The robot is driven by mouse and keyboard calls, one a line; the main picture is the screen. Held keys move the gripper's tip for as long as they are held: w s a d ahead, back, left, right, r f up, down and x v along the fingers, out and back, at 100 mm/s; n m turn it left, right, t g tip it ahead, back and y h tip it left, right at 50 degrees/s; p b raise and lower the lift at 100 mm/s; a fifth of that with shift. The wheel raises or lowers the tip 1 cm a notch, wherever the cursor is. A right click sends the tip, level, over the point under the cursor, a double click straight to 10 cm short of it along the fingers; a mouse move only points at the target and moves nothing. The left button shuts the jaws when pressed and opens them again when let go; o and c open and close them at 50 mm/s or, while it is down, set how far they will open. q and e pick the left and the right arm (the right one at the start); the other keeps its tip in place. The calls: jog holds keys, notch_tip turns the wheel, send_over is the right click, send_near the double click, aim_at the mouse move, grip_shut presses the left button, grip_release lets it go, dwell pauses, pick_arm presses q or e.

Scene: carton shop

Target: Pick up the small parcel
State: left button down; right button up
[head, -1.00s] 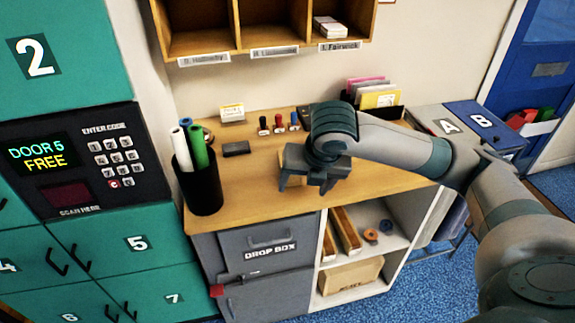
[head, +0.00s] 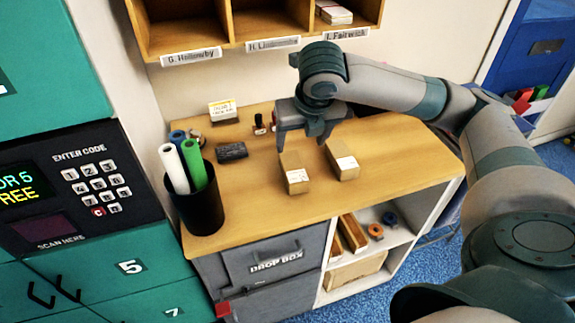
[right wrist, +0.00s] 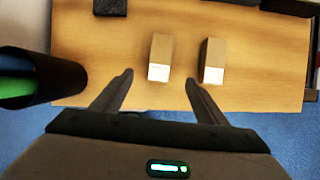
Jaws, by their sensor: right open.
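Two small brown parcels with white labels lie on the wooden counter. The left parcel (head: 293,173) and the right parcel (head: 342,160) are a short gap apart and look alike in size. My right gripper (head: 302,143) is open and empty, above the counter and just behind the parcels in the head view. In the right wrist view, the left parcel (right wrist: 160,57) shows in line with the gap between the open fingers (right wrist: 160,77). The right parcel (right wrist: 212,60) lies to the right of that gap. My left gripper is not in view.
A black cup (head: 197,205) with rolled tubes stands at the counter's left. A dark block (head: 232,152), a small card (head: 223,111) and stamps (head: 260,124) are farther back. Pigeonholes (head: 245,47) hang above. The counter (head: 400,150) is clear at the right.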

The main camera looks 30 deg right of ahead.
jog(key=p, duration=0.3)
send_over(294, 167)
jog(key=s, duration=0.2)
jog(key=f, duration=1)
jog(key=shift+s+a+f, duration=0.1)
jog(key=shift+a+f, duration=0.05)
jog(key=shift+a, duration=0.25)
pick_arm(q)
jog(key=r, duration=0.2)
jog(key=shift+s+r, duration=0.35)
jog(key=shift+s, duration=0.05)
pick_arm(e)
jog(key=shift+f, duration=0.4)
jog(key=shift+w, duration=0.2)
